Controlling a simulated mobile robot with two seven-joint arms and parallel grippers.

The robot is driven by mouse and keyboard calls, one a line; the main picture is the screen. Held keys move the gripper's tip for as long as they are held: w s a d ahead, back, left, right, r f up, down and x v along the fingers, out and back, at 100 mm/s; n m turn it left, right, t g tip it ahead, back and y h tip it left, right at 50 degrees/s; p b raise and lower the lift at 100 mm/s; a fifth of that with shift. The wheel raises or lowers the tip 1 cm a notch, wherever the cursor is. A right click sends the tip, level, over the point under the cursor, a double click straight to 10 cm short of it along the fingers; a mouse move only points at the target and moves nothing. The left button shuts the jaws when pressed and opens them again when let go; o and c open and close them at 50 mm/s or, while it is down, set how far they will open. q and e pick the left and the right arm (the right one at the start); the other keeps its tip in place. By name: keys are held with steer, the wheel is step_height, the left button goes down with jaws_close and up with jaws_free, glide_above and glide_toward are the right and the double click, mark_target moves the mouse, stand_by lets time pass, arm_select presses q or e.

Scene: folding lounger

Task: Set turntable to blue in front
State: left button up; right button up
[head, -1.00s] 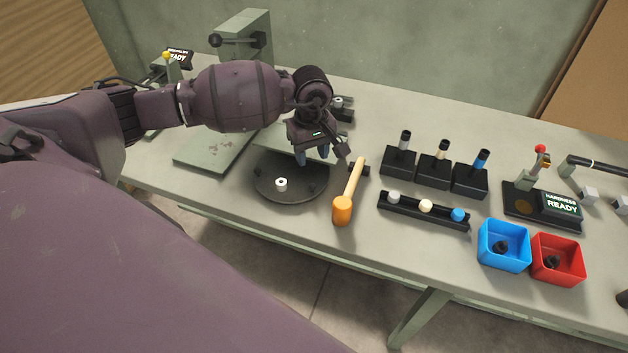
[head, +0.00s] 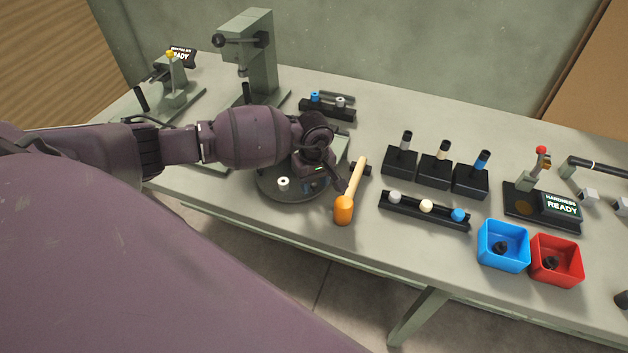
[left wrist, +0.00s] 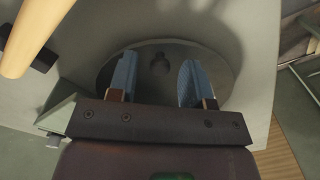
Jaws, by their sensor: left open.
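The turntable (head: 269,190) is a dark round disc near the bench's front edge, left of the mallet. A small white hollow piece (head: 283,183) stands on its front left part. My left gripper (head: 318,188) is low over the right part of the disc and hides much of it. I cannot tell whether the fingers touch the disc. No blue piece shows on the visible part of it.
An orange-headed mallet (head: 344,208) lies just right of the turntable. A rack (head: 328,109) with a blue and a white piece stands behind. A press (head: 248,60) stands at the back left. Several black holders, a blue bin (head: 503,246) and a red bin (head: 557,260) are to the right.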

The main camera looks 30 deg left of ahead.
arm_select(q)
steer(key=shift+c, duration=0.3)
jaws_close()
steer(key=shift+w+d+f+n+b, duration=0.1)
steer(key=shift+w+n+b, duration=0.25)
steer(key=shift+n+b, duration=0.1)
steer(key=shift+w+n, duration=0.25)
